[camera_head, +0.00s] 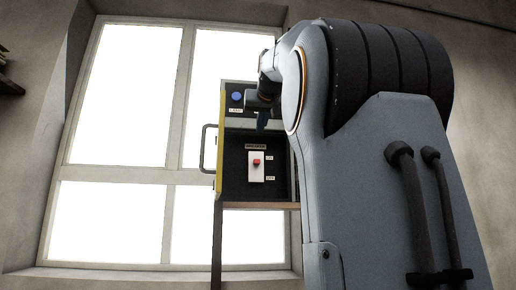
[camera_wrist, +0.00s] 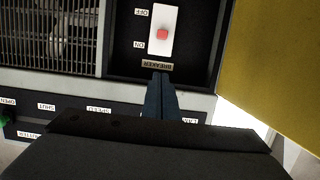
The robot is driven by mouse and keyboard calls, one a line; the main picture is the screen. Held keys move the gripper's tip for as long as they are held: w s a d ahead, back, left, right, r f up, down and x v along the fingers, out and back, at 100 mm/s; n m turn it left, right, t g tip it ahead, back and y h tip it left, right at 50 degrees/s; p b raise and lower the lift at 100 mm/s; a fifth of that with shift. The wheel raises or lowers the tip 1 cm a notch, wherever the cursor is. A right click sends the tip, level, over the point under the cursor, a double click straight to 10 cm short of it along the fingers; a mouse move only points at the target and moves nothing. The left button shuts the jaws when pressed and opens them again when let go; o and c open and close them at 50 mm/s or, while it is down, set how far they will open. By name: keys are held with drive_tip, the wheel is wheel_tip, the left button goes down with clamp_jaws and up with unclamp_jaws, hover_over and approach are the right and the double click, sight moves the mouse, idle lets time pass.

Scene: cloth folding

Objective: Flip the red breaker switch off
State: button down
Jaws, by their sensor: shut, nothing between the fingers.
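The red breaker switch (camera_head: 256,162) sits on a white plate (camera_head: 256,175) in a dark recess, under a BREAKER label. Its red knob is nearer the ON label, above the OFF label. In the wrist view the scene is upside down, and the red knob (camera_wrist: 162,34) shows on its plate, nearer ON. My gripper (camera_head: 262,129) is shut and empty, above the recess in the head view. In the wrist view my gripper's fingertips (camera_wrist: 160,80) are close to the BREAKER label (camera_wrist: 171,66), apart from the knob in the picture. My arm hides the panel's right part.
A yellow door (camera_wrist: 275,60) stands open beside the recess, with a handle (camera_head: 207,150) at the left in the head view. A blue button (camera_head: 236,97) is on the upper panel. A grille (camera_wrist: 50,35) and a green button (camera_wrist: 4,121) show in the wrist view.

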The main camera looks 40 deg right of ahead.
drive_tip(key=p, duration=0.4)
hover_over(257, 162)
drive_tip(key=s+a, duration=0.1)
drive_tip(key=s, duration=0.1)
wheel_tip(257, 162, down, 2)
drive_tip(key=shift+a+f, duration=0.2)
drive_tip(key=shift+f, duration=1)
drive_tip(key=shift+f+p, duration=0.3)
drive_tip(key=shift+f, duration=0.7)
drive_tip(key=shift+w, duration=0.1)
drive_tip(key=shift+f, duration=0.1)
drive_tip(key=shift+f+b, duration=1.55)
drive_tip(key=shift+f, duration=0.15)
